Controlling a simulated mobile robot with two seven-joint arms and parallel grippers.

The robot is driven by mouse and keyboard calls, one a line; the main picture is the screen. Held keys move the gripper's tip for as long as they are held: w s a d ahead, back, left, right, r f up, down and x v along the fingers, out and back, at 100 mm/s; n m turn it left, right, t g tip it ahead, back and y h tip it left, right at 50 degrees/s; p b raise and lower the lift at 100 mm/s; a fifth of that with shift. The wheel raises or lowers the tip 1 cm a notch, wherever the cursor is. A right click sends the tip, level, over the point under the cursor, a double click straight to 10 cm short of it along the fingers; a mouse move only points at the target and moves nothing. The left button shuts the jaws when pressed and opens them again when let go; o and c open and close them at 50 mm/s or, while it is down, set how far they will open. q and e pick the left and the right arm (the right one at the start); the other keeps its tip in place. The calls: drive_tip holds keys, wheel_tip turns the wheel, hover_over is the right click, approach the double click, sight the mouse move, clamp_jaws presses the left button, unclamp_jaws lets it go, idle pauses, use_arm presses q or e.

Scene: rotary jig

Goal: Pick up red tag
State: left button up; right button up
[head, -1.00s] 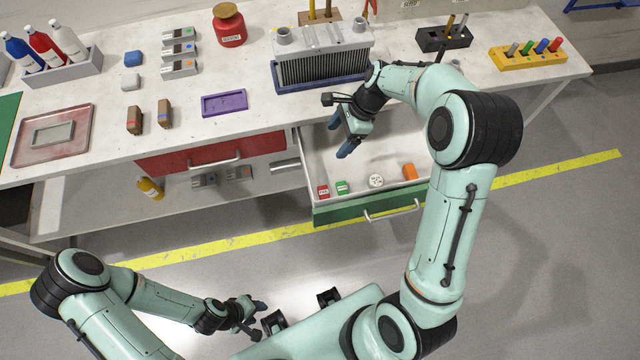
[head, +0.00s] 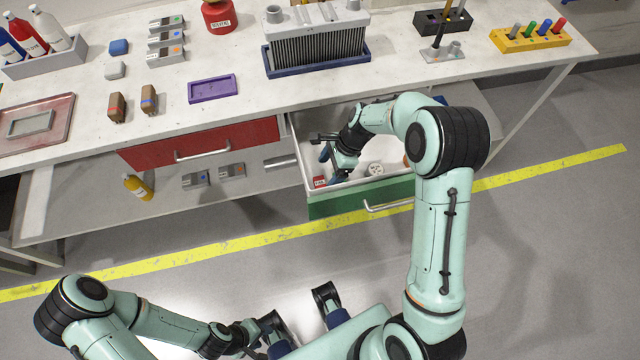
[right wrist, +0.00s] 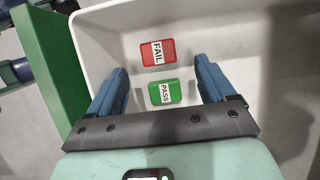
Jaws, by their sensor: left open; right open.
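The red tag (head: 319,181), marked FAIL, lies in the open drawer near its front left corner. In the right wrist view the red tag (right wrist: 157,52) lies flat, just beyond my fingertips and roughly centred between them. My right gripper (head: 332,166) is open and empty, pointing down into the drawer. A green PASS tag (right wrist: 165,92) lies between its blue fingers in the right wrist view (right wrist: 161,70); the gripper hides that tag in the head view. My left gripper (head: 258,345) is low at the picture's bottom, away from the bench.
The drawer's green front (head: 335,203) and white walls stand close around my right gripper. A white round item (head: 375,169) lies to its right in the drawer. The bench top (head: 215,115) above holds a purple tray (head: 212,89) and a finned block (head: 315,42).

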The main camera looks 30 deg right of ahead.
sight(320, 182)
drive_tip(key=x, duration=0.5)
drive_tip(key=shift+a+f+b, duration=0.15)
drive_tip(key=shift+b, duration=0.25)
drive_tip(key=c, duration=1.1)
